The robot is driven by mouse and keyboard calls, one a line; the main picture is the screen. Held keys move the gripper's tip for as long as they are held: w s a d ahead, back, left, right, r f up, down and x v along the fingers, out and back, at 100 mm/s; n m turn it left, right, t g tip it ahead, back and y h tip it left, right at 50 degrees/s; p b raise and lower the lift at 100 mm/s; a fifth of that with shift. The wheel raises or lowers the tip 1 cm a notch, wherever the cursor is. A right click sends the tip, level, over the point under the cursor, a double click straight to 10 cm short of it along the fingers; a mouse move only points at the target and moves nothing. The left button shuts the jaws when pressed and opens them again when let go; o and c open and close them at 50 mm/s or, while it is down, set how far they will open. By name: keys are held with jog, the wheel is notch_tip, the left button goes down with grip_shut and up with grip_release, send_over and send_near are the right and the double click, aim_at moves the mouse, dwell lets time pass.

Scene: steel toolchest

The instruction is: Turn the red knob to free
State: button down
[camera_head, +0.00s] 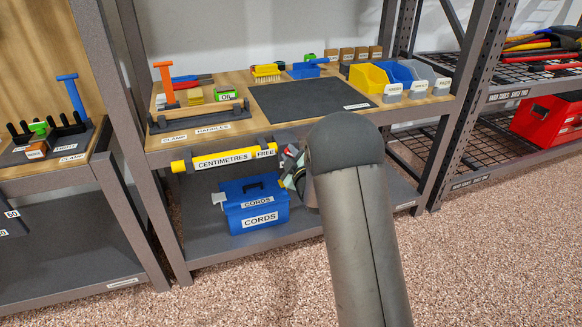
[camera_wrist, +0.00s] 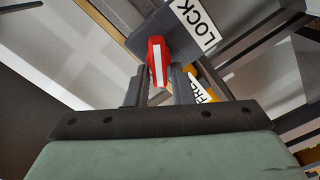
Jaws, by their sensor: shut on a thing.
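The red knob (camera_wrist: 154,52) has a white stripe and sits between the two fingers of my gripper (camera_wrist: 160,80) in the wrist view. My gripper is shut on it. The stripe runs nearly straight up and down in that picture. A white LOCK label (camera_wrist: 195,22) is on the dark plate right of the knob. In the head view, the yellow bar (camera_head: 222,160) under the bench carries CENTIMETRES and FREE labels.
A blue CORDS box (camera_head: 254,207) stands on the lower shelf, below the bar. The wooden benchtop (camera_head: 310,128) above holds tools, a dark mat (camera_head: 308,100) and bins. A steel rack upright (camera_head: 455,105) stands to the right. The floor in front is clear.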

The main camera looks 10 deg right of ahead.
jog(key=n+b, duration=0.3)
jog(key=b, duration=0.1)
jog(key=f+n+b, duration=0.1)
jog(key=n+b, duration=0.3)
jog(key=shift+b, duration=0.3)
dwell(0.3)
jog(key=c, duration=1.4)
grip_release()
jog(key=shift+c, duration=0.2)
jog(key=shift+r, duration=0.1)
jog(key=s+d+p, duration=0.2)
jog(key=s+p, duration=0.1)
jog(key=s, duration=1.4)
jog(key=shift+s+d, duration=0.15)
jog(key=shift+d, duration=0.25)
